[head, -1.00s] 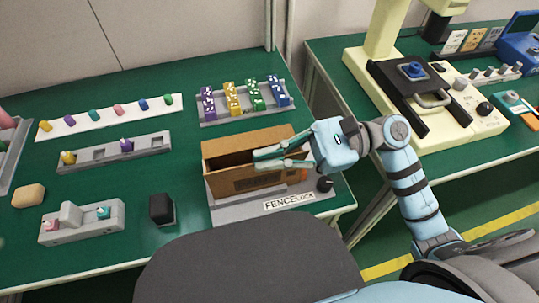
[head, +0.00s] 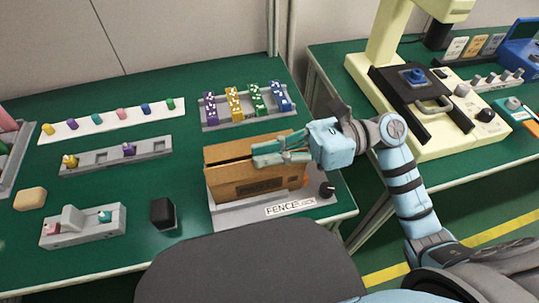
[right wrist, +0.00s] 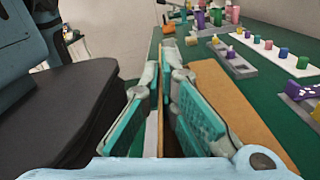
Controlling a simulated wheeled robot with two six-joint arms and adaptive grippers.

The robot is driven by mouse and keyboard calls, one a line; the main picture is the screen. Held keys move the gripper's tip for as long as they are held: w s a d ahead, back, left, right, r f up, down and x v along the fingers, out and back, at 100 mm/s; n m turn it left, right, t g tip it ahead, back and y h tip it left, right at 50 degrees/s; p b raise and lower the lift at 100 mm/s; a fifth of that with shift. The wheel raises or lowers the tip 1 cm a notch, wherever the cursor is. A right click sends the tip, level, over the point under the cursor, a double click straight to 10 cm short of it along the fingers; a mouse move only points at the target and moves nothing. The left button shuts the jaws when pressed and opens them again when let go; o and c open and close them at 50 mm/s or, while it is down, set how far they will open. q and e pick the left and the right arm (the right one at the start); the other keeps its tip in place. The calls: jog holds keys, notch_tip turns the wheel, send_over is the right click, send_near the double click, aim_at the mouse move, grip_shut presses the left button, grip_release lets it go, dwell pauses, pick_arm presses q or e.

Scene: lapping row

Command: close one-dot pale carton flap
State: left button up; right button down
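A tan carton (head: 258,185) stands upright on a grey fixture (head: 230,219) at the table's front right. Its far top flap (head: 235,148) lies low across the top, with a dark narrow slit along the near side. In the right wrist view this flap (right wrist: 235,105) is a broad brown panel right of the fingers. My right gripper (head: 254,154) is over the right part of the carton top, fingers partly apart. No dot mark is readable. My left gripper is not in view.
The fixture has a black knob (head: 326,190) and a label (head: 290,207). A black block (head: 162,213) stands left of the carton. A rack of coloured pieces (head: 245,115) is behind it. Other peg trays (head: 115,155) lie to the left, with green table between.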

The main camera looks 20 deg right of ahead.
jog(key=shift+w+m, duration=0.3)
jog(key=shift+m, duration=0.6)
jog(key=c, duration=2.3)
grip_release()
jog(key=o, duration=0.4)
jog(key=d, duration=1.2)
